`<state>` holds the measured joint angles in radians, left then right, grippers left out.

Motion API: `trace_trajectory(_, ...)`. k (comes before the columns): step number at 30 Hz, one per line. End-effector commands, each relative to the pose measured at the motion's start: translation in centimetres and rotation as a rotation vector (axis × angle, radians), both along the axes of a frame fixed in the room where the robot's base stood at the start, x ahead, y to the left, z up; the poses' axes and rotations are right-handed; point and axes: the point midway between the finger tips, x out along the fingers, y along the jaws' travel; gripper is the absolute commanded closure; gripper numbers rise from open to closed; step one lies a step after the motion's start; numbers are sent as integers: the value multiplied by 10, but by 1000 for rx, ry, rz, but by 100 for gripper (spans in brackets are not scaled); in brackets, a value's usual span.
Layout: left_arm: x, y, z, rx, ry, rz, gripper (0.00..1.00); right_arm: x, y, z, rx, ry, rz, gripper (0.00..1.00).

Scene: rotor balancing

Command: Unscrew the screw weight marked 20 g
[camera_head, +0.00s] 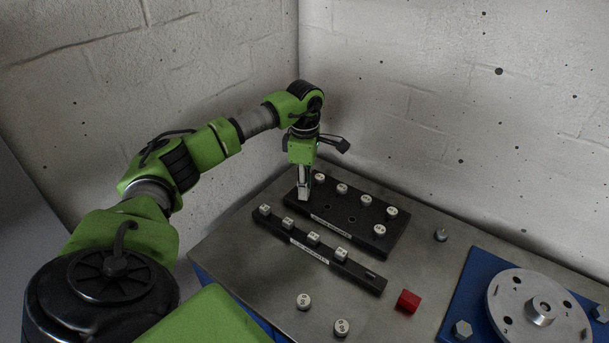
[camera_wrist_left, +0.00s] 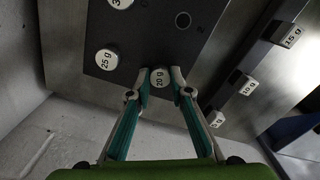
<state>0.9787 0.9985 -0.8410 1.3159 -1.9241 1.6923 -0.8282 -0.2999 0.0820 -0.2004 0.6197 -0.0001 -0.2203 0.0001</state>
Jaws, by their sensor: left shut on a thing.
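The screw weight marked 20 g (camera_wrist_left: 160,77) is a white round cap on a dark block (camera_wrist_left: 140,24). It sits between the fingertips of my left gripper (camera_wrist_left: 162,88), which is shut on it. In the head view my left gripper (camera_head: 304,192) points down at the left end of the dark block (camera_head: 352,218) and hides the 20 g weight there. A weight marked 25 g (camera_wrist_left: 106,60) stands beside it on the block. My right gripper is not in view.
A second dark rack (camera_head: 352,267) in front holds several square-topped weights. Two loose white caps (camera_head: 303,301) (camera_head: 342,327), a red block (camera_head: 408,301) and a bolt (camera_head: 440,235) are on the metal table. A grey rotor disc (camera_head: 513,311) is on a blue base at right.

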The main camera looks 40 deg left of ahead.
Motion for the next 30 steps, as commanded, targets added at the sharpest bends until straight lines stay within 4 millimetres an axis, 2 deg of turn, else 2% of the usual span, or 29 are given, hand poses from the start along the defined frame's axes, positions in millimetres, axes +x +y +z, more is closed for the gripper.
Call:
trace_trajectory(24, 0, 0, 3, 1, 0, 1054, 100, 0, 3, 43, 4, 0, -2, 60)
trace_trajectory(30, 0, 0, 1, 1, -1, 1153, 100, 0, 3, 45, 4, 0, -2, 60)
